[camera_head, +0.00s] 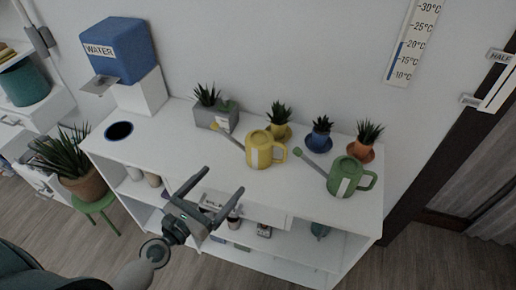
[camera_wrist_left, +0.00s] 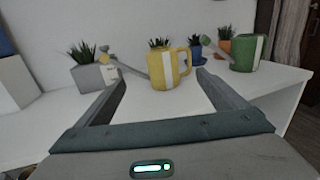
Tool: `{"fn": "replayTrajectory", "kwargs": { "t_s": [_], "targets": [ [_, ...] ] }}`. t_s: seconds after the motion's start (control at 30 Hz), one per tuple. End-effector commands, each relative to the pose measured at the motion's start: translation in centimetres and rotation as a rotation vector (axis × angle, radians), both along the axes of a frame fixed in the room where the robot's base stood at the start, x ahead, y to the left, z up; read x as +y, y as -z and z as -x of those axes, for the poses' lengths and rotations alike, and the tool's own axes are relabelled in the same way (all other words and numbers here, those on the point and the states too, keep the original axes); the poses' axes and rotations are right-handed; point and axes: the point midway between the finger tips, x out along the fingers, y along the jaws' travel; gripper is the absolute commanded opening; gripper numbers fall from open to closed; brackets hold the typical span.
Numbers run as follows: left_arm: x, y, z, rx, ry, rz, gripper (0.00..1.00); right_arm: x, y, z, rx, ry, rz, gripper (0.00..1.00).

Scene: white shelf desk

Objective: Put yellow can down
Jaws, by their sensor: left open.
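The yellow can (camera_head: 260,149) is a watering can with a white stripe. It stands upright on the white shelf desk (camera_head: 172,150), its spout to the left and its handle to the right. It also shows in the left wrist view (camera_wrist_left: 171,69), beyond and between the fingers. My left gripper (camera_head: 216,188) is open and empty, in front of the desk's front edge and apart from the can. Its two spread fingers also show in the left wrist view (camera_wrist_left: 160,92). My right gripper is not in view.
A green watering can (camera_head: 345,177) stands to the right on the desk. A grey planter (camera_head: 215,117) and several small potted plants line the back. A blue water dispenser (camera_head: 120,52) is at the left.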

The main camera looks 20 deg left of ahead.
Motion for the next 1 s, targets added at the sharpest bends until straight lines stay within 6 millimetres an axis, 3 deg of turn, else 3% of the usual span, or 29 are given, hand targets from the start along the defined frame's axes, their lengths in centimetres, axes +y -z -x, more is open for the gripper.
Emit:
{"fn": "replayTrajectory", "kwargs": {
  "t_s": [0.27,0.4,0.53,0.8,1.0],
  "targets": [
    [-0.5,-0.2,-1.6,-0.001,0.0,-0.001,0.91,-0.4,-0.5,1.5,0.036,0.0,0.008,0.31],
    [-1.1,-0.4,-3.4,-0.002,0.0,-0.001,0.91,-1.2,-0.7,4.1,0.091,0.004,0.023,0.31],
    [-1.7,-0.3,-5.5,-0.001,0.001,-0.001,0.91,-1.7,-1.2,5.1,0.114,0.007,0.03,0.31],
    [-3.1,-0.3,-9.7,-0.002,0.001,-0.002,0.91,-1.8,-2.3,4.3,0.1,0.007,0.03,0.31],
    [-3.6,-0.1,-11.4,-0.001,0.001,-0.003,0.91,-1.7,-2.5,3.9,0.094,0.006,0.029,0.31]
  ]
}}
